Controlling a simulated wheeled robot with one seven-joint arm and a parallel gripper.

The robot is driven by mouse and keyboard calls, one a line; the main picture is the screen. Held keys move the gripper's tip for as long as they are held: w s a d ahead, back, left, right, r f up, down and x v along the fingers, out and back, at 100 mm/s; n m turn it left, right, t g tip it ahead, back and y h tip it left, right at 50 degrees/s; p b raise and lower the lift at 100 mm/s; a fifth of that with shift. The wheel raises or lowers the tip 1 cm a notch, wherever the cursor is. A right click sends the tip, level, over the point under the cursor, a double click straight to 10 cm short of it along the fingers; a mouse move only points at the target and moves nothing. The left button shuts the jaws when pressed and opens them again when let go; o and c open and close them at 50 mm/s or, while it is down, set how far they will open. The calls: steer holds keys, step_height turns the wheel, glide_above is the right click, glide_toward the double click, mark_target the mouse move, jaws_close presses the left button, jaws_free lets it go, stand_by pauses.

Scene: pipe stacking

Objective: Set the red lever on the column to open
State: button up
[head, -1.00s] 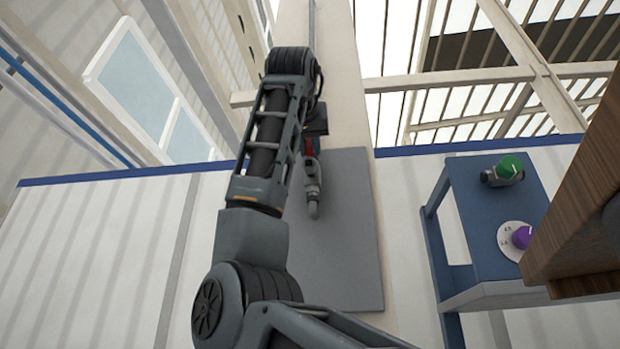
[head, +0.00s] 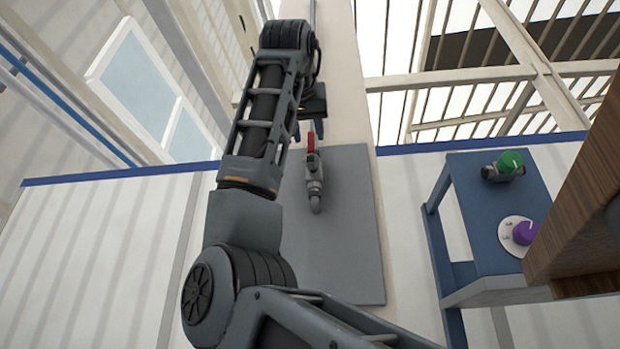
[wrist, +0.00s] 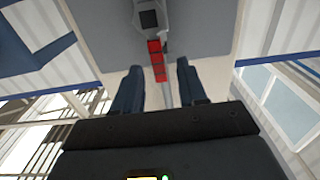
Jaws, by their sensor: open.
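The red lever (head: 311,141) is on a grey valve (head: 314,180) mounted on a grey panel (head: 345,230) on the column. In the head view the lever points up from the valve body, in line with the pipe. In the head view my gripper (head: 308,128) is at the lever's upper end, partly hidden by my arm. I cannot tell whether it touches the lever.
At the right, a blue stand (head: 490,225) carries a green knob (head: 511,163) and a purple knob (head: 524,233). A brown wooden piece (head: 575,220) juts in at the right edge. The panel around the valve is clear.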

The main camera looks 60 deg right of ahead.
steer(key=v, duration=0.3)
steer(key=shift+s+a+b, duration=0.15)
steer(key=shift+a+b, duration=0.15)
steer(key=shift+a, duration=0.05)
